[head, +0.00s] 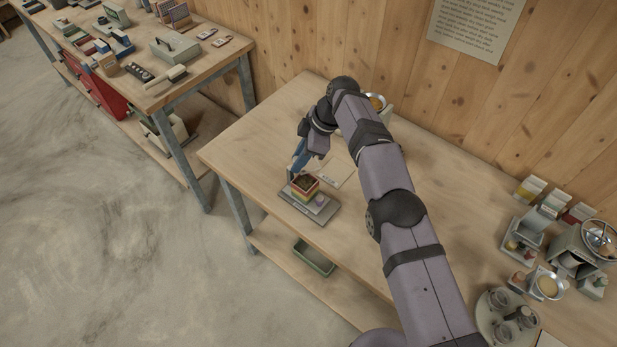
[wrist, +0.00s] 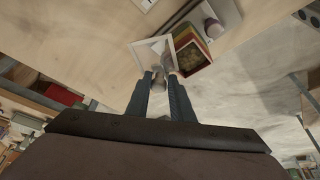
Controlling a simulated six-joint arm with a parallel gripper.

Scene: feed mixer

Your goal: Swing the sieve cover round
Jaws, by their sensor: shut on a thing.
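A small box (head: 306,187) with red, yellow and green bands stands on a grey base plate (head: 325,215) on the bench. In the wrist view the box (wrist: 181,40) is open at the top, with dark grainy contents inside. A pale-edged flat piece, seemingly the sieve cover (wrist: 143,47), is beside the box at the fingertips. My gripper (head: 291,177) is at the left side of the box. In the wrist view its blue-grey fingers (wrist: 164,65) are close together, shut on the cover.
A paper sheet (head: 337,170) lies behind the base plate. A bowl (head: 377,102) stands at the back beyond my arm. A green tray (head: 314,257) is on the lower shelf. The mixer (head: 578,255) and cups are at the right. The bench's left end is clear.

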